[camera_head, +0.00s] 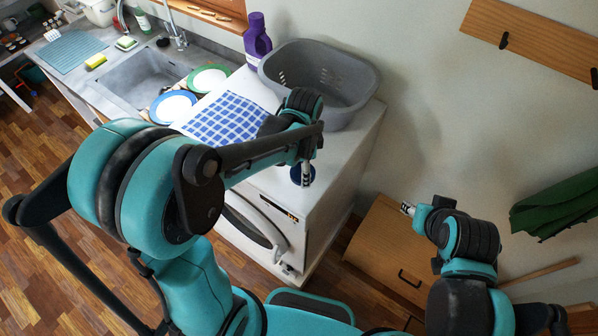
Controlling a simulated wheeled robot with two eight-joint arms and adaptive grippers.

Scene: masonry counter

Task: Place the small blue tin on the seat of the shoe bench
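The small blue tin (296,175) is at the front right part of the white washing machine's top, or just above it. My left gripper (306,174) points down at the tin, and its fingers overlap it in the view. I cannot tell whether they grip it or whether the tin touches the top. A low wooden piece with a dark handle, apparently the shoe bench (372,232), stands right of the machine, its flat top partly hidden by my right arm. My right gripper (406,209) is over this bench with nothing visible in it; its opening is unclear.
On the washing machine (335,195) are a grey basin (345,85), a purple bottle (257,42) and a blue checked cloth (228,118). Plates (173,106) stand beside the sink (145,78). A green cloth item (560,205) hangs at the right wall.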

